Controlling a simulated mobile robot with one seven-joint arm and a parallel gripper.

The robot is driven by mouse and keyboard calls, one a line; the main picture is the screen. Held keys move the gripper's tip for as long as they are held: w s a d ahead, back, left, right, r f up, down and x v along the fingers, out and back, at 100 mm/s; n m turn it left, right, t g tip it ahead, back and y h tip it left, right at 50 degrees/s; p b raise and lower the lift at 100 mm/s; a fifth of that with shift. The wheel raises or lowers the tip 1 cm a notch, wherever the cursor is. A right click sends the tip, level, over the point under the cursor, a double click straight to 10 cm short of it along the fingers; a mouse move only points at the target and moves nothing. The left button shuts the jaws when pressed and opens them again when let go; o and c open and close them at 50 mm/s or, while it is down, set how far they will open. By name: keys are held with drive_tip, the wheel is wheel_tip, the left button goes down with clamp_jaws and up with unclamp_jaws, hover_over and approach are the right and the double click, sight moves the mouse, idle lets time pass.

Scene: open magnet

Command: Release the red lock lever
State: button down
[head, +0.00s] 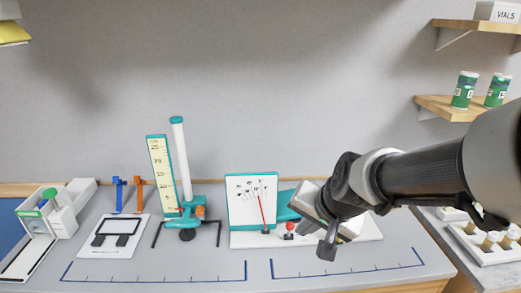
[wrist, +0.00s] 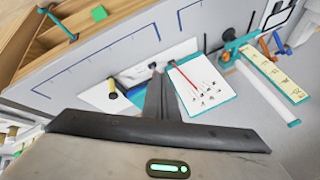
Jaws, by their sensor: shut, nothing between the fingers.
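A white panel (head: 250,188) with a teal frame and a printed scale stands on a white base (head: 245,240). A red needle (head: 262,208) crosses its face. A small red-topped part (head: 289,227), likely the red lock lever, sits on the base just right of the panel. My gripper (head: 327,250) is shut and empty, to the right of the red part and apart from it in the head view. The arm hides the base's right part.
A teal stand with a white column (head: 181,158) and a yellow scale (head: 161,172) stands left of the panel. Blue and orange pieces (head: 129,193) and a white device (head: 48,218) are farther left. A vial rack (head: 478,243) is at right. The bench front is clear.

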sight(290, 230)
drive_tip(key=w+d+f+m+b, duration=0.1)
drive_tip(key=w+f+b, duration=0.2)
drive_tip(key=w+f, duration=0.1)
drive_tip(key=w+d+f+m+h+b, duration=0.1)
drive_tip(key=w+d+f+b, duration=0.1)
drive_tip(key=f, duration=0.5)
drive_tip(key=w+d+f+m+h+b, duration=0.1)
drive_tip(key=w+f+m+b, duration=0.1)
drive_tip(key=w+f+b, duration=0.3)
drive_tip(key=shift+w+d+f+t, duration=0.2)
drive_tip(key=shift+w+f+t, duration=0.15)
drive_tip(key=shift+w, duration=0.2)
drive_tip(key=shift+w+a+r+p, duration=0.2)
drive_tip(key=shift+w+a+p, duration=0.2)
drive_tip(key=shift+w+a, duration=0.3)
drive_tip(key=shift+w+a+r+p, duration=0.15)
drive_tip(key=shift+w+a+p, duration=0.3)
drive_tip(key=shift+w, duration=0.4)
